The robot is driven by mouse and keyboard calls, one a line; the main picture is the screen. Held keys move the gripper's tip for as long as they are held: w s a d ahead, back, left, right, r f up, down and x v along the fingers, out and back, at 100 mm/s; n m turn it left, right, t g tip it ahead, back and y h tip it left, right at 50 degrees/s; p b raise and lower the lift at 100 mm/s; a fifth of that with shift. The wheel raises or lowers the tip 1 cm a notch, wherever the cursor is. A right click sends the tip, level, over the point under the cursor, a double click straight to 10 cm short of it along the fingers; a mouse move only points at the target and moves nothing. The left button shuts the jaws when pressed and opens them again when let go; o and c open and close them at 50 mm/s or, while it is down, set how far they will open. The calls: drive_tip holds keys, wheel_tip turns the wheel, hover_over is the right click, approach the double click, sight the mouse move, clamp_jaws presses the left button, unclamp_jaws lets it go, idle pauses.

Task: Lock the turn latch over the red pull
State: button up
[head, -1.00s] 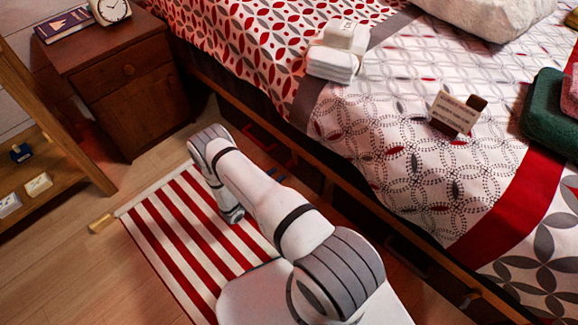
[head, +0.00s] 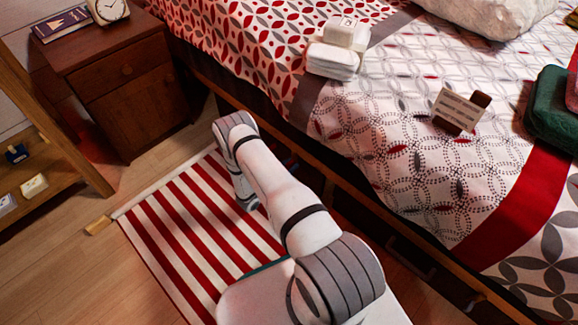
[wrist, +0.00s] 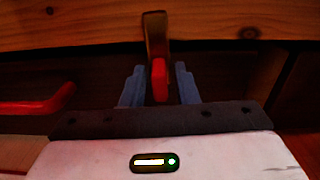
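In the wrist view the turn latch (wrist: 155,36) is a brownish upright piece on the wooden bed rail, with a red lower end (wrist: 159,80). The red pull (wrist: 38,104) is a bar on the dark drawer front, to the left of the latch. My gripper (wrist: 159,88) has its two blue-grey fingers apart, one on each side of the latch's red end. Gaps show between the fingers and the red end. In the head view my arm hides the gripper, the latch and the red pull.
The wooden rail (wrist: 95,22) runs across above the fingers. In the head view the bed stands to the right of my arm, a nightstand (head: 128,90) to the upper left, and a red-striped rug (head: 185,235) lies on the floor beneath my arm.

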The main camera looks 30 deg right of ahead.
clamp_jaws()
drive_tip(key=shift+w+m, duration=0.15)
drive_tip(key=shift+m, duration=0.25)
drive_tip(key=shift+o, duration=0.9)
unclamp_jaws()
drive_tip(key=p+v, duration=0.1)
drive_tip(key=v, duration=0.7)
drive_tip(key=shift+p, duration=0.4)
